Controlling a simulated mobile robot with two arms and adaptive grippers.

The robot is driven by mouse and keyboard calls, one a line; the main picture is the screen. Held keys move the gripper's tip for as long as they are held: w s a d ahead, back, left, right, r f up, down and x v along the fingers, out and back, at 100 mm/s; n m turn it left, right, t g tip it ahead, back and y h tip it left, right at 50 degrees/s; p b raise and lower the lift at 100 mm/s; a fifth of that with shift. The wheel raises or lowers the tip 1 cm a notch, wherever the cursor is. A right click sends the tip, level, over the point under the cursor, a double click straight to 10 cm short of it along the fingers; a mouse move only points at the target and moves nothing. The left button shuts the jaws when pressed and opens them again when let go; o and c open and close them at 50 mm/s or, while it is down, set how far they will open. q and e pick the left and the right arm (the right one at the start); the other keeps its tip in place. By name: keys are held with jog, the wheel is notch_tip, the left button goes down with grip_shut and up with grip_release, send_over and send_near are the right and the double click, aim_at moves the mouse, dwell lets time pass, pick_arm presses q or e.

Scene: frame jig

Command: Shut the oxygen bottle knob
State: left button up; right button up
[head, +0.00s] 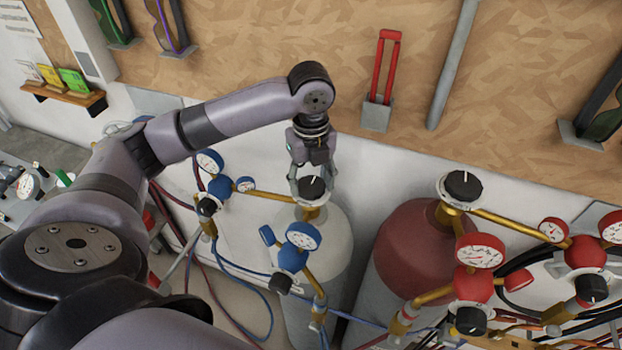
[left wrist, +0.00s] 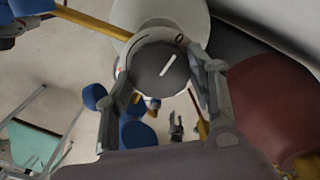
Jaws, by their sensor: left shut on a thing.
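The oxygen bottle (head: 325,240) is the white-topped cylinder with blue regulators in the middle of the head view. Its dark round knob (head: 311,188) with a white pointer line sits on top of the valve. My left gripper (head: 312,183) is over the knob from above, with its fingers on both sides. In the left wrist view the knob (left wrist: 160,70) lies between the two fingers (left wrist: 163,90), and its white line points up and to the right. A pale dial plate with a red mark rings the knob. My right gripper is not in view.
A red bottle (head: 405,245) with its own black knob (head: 463,185) and red gauges stands to the right. Blue gauges (head: 303,236) and brass pipes surround the oxygen bottle. Hoses hang below. A wooden wall with hung tools is behind.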

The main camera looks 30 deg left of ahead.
aim_at(311, 185)
pick_arm(q)
jog(key=o, duration=1.1)
jog(key=shift+o, duration=0.2)
notch_tip(311, 185, up, 12)
dwell(0.3)
